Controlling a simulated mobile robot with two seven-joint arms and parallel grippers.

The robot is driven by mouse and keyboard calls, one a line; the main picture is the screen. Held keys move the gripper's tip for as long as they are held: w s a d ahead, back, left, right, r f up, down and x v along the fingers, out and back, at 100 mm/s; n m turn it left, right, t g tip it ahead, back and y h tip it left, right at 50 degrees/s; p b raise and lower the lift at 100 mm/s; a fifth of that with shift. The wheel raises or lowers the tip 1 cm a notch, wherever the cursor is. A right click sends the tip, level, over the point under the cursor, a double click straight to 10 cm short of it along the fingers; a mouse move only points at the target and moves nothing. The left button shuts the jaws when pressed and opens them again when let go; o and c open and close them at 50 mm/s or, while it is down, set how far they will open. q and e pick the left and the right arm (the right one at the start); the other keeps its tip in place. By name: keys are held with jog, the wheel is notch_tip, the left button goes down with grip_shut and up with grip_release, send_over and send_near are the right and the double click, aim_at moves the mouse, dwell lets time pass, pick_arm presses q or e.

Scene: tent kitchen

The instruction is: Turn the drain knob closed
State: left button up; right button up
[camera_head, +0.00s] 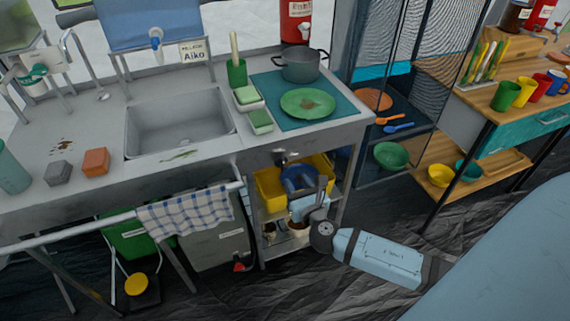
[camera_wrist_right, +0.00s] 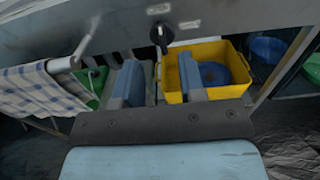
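The drain knob (camera_wrist_right: 161,36) is a dark knob on the grey front edge below the counter. In the right wrist view it sits at the top centre, its handle pointing roughly downward. In the head view the knob (camera_head: 280,158) is small, and its exact angle cannot be told. My right gripper (camera_wrist_right: 160,82) is open, its two blue fingers apart with nothing between them. The knob appears beyond the fingertips, in line with the gap and not touched. In the head view the right gripper (camera_head: 307,199) is below and right of the knob. My left gripper is not in view.
A yellow bin (camera_wrist_right: 207,52) with a blue item stands on the shelf below the knob, behind the right finger. A checked towel (camera_head: 186,213) hangs on a rail to the left. The sink (camera_head: 180,122) is above left. A dark mesh cabinet stands right.

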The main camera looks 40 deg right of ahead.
aim_at(284, 160)
jog(key=x, duration=0.8)
jog(key=shift+w, duration=0.4)
jog(key=shift+b, duration=0.3)
grip_shut()
